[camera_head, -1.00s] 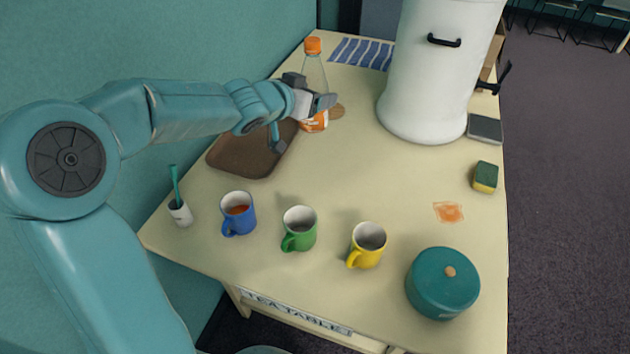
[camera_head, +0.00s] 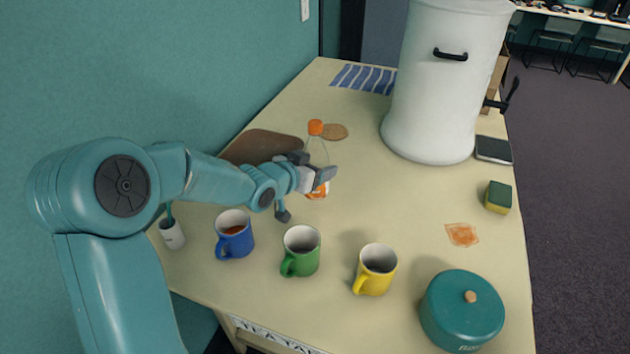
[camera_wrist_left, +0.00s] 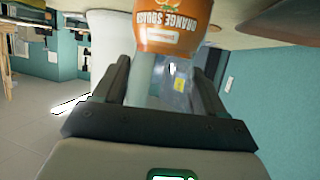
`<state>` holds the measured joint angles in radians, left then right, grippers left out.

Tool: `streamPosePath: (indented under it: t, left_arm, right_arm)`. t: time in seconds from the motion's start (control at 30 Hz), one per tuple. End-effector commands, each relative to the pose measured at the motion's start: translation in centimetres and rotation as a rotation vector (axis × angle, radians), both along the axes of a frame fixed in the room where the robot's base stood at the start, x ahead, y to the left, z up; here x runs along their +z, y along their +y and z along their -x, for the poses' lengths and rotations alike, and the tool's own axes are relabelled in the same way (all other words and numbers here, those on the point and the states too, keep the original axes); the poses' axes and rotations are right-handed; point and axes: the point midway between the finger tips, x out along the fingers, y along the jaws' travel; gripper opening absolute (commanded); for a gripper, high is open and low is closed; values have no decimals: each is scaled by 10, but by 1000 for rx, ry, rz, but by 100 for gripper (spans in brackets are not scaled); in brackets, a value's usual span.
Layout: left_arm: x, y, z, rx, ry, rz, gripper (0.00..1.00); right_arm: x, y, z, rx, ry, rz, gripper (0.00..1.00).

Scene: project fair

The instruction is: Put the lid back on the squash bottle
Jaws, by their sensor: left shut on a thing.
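The squash bottle (camera_head: 317,152) is clear with an orange label and stands roughly upright near the middle left of the table. An orange lid (camera_head: 315,127) shows at its top; I cannot tell whether it is seated. My left gripper (camera_head: 314,168) is shut on the bottle's side, below the lid. In the left wrist view the bottle (camera_wrist_left: 172,25) appears upside down with its orange squash label, its clear part between my fingers (camera_wrist_left: 155,80). My fingers hide part of the bottle, and I cannot tell whether its base touches the table. My right gripper is not in view.
A brown tray (camera_head: 262,145) lies behind my left arm, and a round coaster (camera_head: 334,131) behind the bottle. Blue (camera_head: 234,240), green (camera_head: 301,257) and yellow (camera_head: 375,275) mugs stand in front. A white urn (camera_head: 430,95) stands behind right.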

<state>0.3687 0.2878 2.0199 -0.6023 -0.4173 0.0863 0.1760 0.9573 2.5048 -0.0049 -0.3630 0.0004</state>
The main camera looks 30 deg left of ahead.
Motion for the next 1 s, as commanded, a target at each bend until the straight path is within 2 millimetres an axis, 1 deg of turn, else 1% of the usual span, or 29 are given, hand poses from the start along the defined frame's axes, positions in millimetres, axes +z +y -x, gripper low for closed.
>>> streamPosePath:
  t: [0.1, 0.17, 0.3, 0.43, 0.73, 0.87, 0.9, 0.93, 0.97, 1.0]
  left_arm:
    - [1, 0, 0, 0, -2, 0, 0]
    - [-3, 0, 0, 0, 0, 1, 0]
    - [-26, 0, 1, 1, 4, 3, 0]
    - [-40, 0, 0, 2, 1, 1, 0]
    - [-42, 0, 0, 2, -2, -1, 0]
    - [-46, 0, 0, 1, -2, 0, 0]
    - [-45, 0, 0, 1, 0, 0, 81]
    - [-45, 0, 0, 1, 0, 0, 91]
    - [-45, 0, 0, 1, 0, 0, 97]
    - [-45, 0, 0, 1, 0, 0, 97]
  right_arm:
    - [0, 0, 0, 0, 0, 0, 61]
    - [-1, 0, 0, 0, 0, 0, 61]
    - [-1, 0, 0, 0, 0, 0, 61]
    - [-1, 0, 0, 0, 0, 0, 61]
    - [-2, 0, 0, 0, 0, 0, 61]
    - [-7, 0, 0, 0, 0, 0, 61]
    - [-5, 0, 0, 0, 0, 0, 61]
    - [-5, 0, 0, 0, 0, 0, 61]
    - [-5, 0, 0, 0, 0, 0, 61]
    - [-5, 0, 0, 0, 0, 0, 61]
